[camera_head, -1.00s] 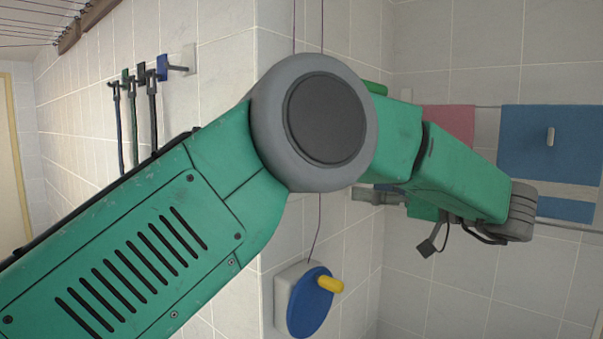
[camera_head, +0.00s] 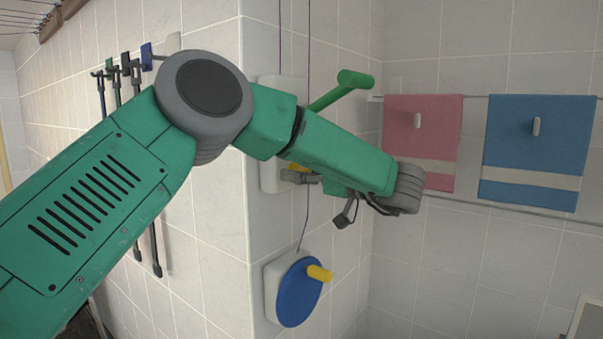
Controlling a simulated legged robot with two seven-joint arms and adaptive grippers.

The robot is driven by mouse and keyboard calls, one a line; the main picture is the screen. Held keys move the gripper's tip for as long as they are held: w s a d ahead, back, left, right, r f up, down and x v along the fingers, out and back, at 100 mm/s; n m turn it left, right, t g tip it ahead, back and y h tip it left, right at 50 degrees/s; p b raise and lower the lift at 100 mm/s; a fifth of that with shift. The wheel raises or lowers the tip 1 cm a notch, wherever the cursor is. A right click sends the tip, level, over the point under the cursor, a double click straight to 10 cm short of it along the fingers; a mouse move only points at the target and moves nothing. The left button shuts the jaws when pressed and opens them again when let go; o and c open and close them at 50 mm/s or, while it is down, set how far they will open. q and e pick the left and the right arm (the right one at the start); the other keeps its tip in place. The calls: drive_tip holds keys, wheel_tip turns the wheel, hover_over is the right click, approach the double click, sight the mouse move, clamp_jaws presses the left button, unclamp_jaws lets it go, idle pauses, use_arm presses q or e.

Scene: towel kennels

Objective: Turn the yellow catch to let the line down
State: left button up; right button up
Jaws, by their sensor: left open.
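The yellow catch (camera_head: 294,167) shows only as a small patch behind my left forearm, at a white wall plate (camera_head: 269,178). A green lever (camera_head: 340,90) sticks out above the forearm. My left gripper (camera_head: 287,177) is mostly hidden by the forearm; its grey fingers point left, at or just below the catch. It is open, and I cannot tell whether it touches the catch. Thin dark lines (camera_head: 308,45) run down the wall. One reaches a blue disc (camera_head: 293,294) with a yellow knob (camera_head: 319,272) on a white mount. My right gripper is not in view.
A pink towel (camera_head: 420,140) and a blue towel (camera_head: 538,140) hang on the right wall. Long-handled tools (camera_head: 103,95) hang on the left wall. A wooden bar with lines (camera_head: 55,18) is at top left. The wall below the towels is mostly clear.

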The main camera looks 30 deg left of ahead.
use_arm(q)
drive_tip(key=shift+d+r, duration=0.1)
drive_tip(key=shift+d, duration=0.6)
drive_tip(key=c, duration=1.2)
drive_tip(key=shift+o, duration=0.3)
drive_tip(key=shift+a, duration=0.4)
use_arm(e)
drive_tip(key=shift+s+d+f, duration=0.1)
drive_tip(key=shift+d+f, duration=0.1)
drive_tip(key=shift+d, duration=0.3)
